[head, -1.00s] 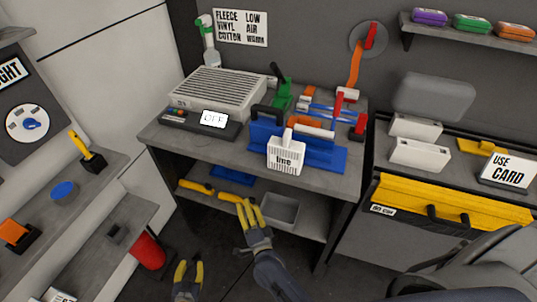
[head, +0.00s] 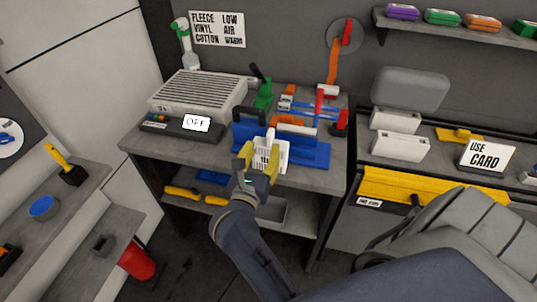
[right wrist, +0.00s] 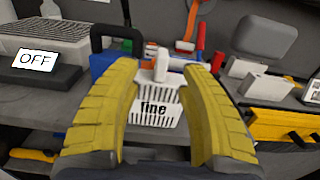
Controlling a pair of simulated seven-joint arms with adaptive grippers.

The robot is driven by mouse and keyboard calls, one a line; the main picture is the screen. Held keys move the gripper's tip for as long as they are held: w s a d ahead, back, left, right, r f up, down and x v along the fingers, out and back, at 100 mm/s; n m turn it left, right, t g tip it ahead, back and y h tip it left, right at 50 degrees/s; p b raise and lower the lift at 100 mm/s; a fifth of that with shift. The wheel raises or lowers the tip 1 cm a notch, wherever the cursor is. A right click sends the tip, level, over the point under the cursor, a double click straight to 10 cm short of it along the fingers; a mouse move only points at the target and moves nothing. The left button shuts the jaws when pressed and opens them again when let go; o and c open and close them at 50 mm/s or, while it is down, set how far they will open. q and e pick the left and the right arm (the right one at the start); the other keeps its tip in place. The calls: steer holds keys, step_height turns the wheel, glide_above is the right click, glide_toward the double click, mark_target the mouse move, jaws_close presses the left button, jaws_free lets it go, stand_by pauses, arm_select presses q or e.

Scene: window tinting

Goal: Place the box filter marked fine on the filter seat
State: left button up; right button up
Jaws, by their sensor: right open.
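The box filter marked fine (head: 267,152) is a white slotted box with a knob on top, at the front of the blue rack (head: 310,155) on the workbench. I cannot tell whether the fingers touch the filter. My left gripper is not in view. I cannot make out which part is the filter seat.
A grey vented unit (head: 197,92) stands at the bench's back left, behind a dark panel with an OFF sign (head: 196,123). A green tool (head: 264,95) and red-and-blue tools stand behind the rack. A grey bin (head: 272,213) sits on the lower shelf. A grey seat (head: 440,235) fills the lower right.

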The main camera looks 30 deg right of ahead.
mark_target(269, 139)
steer(key=shift+s+d+m, duration=0.1)
steer(key=shift+d+m, duration=0.05)
steer(key=shift+m, duration=0.15)
steer(key=shift+d, duration=0.15)
steer(key=shift+x, duration=3.55)
jaws_close()
